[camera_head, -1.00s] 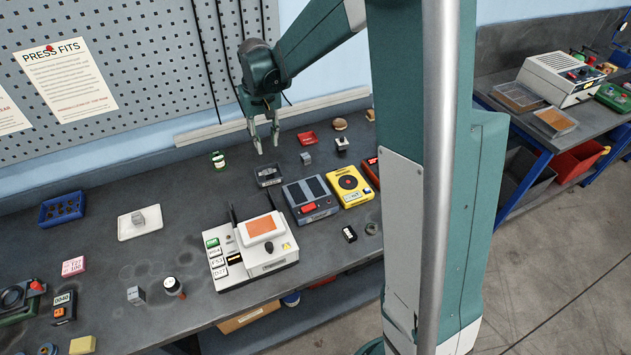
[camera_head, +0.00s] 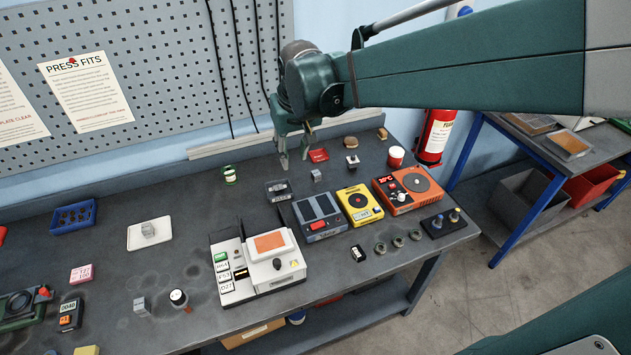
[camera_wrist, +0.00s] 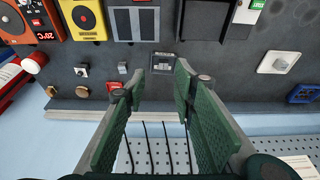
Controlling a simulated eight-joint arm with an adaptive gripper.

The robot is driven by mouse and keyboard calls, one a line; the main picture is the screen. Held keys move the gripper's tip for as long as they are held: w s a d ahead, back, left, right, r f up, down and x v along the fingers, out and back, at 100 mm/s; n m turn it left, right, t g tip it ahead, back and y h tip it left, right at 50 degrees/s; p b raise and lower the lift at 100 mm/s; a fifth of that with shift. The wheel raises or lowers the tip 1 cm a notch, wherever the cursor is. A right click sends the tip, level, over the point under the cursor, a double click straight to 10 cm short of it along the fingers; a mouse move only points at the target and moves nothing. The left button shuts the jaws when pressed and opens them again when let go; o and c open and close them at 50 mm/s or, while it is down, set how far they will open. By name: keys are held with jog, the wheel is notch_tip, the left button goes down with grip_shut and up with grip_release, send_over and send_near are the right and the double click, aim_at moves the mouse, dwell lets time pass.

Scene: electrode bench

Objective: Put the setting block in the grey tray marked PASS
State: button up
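Several small grey metal blocks show in the head view: one block (camera_head: 148,229) on a white tray (camera_head: 136,243), one block (camera_head: 141,305) at the front left, and one block (camera_head: 316,174) near the back. I cannot tell by marking which is the setting block. A small dark grey tray (camera_head: 279,190) with a pale label stands behind the white instrument; its lettering is too small to read. It also shows in the wrist view (camera_wrist: 163,63). My gripper (camera_head: 295,165) is open and empty, pointing down above the bench, behind and right of the grey tray.
A red tray (camera_head: 318,155) lies behind the back block. A white instrument (camera_head: 258,262), a grey-blue device (camera_head: 318,216), a yellow meter (camera_head: 359,205) and an orange device (camera_head: 401,190) stand in front. The bench between tin and white tray is clear.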

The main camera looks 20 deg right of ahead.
jog(key=s+d+r+t, duration=0.1)
jog(key=s+t, duration=0.3)
jog(key=s, duration=1.7)
jog(key=shift+d, duration=0.15)
